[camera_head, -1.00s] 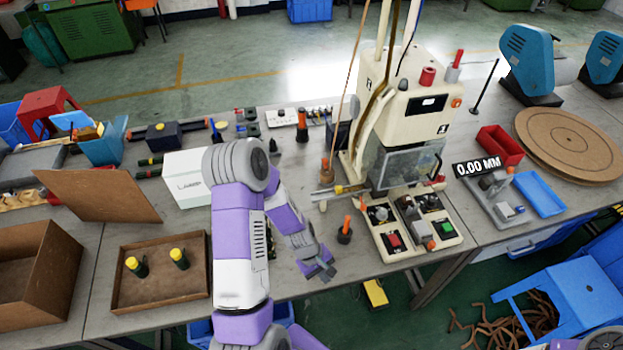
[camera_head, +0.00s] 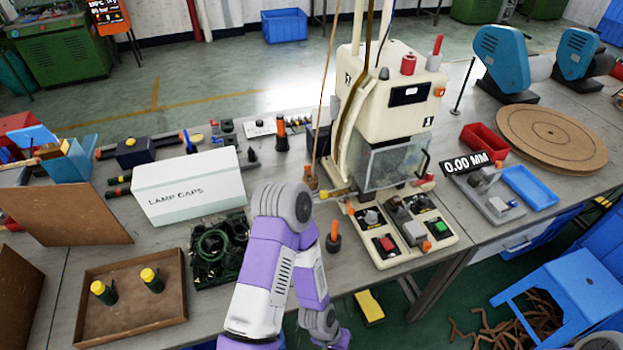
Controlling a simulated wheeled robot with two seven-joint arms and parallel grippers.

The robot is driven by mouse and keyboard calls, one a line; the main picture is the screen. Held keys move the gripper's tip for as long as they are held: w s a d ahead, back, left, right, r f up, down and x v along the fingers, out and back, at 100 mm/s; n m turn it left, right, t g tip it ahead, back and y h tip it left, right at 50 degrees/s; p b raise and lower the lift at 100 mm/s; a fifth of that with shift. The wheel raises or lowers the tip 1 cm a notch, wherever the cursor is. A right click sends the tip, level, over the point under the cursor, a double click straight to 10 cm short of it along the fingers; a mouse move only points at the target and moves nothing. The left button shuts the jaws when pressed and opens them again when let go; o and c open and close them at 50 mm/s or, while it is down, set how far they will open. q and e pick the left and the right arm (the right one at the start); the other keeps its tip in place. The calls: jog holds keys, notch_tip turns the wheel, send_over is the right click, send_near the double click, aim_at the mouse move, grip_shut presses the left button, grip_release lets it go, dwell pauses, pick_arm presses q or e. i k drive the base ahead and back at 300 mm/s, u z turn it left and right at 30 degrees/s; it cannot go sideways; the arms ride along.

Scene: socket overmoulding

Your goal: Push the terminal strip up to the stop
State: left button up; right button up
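The moulding machine (camera_head: 385,120) stands at the back middle of the table, with a clear guard at its front. A thin brass-coloured strip (camera_head: 340,192) lies at the machine's left side, low down; it may be the terminal strip. My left arm's elbow hides the part left of it, and I cannot make out the stop or any gap to it. My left gripper (camera_head: 331,339) is at the bottom edge, off the front of the table and well away from the strip. Its fingers are partly cut off. My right gripper is not in view.
A control panel (camera_head: 402,262) with buttons sits before the machine. An orange-topped tool in a dark holder (camera_head: 333,238) stands left of it. A white lamp caps box (camera_head: 187,190) and a brown tray (camera_head: 78,335) are at left. A gauge display (camera_head: 466,162) stands at right.

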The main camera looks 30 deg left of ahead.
aim_at(324, 195)
jog(key=z, duration=1.45)
jog(key=i, duration=1.3)
jog(key=u, duration=2.7)
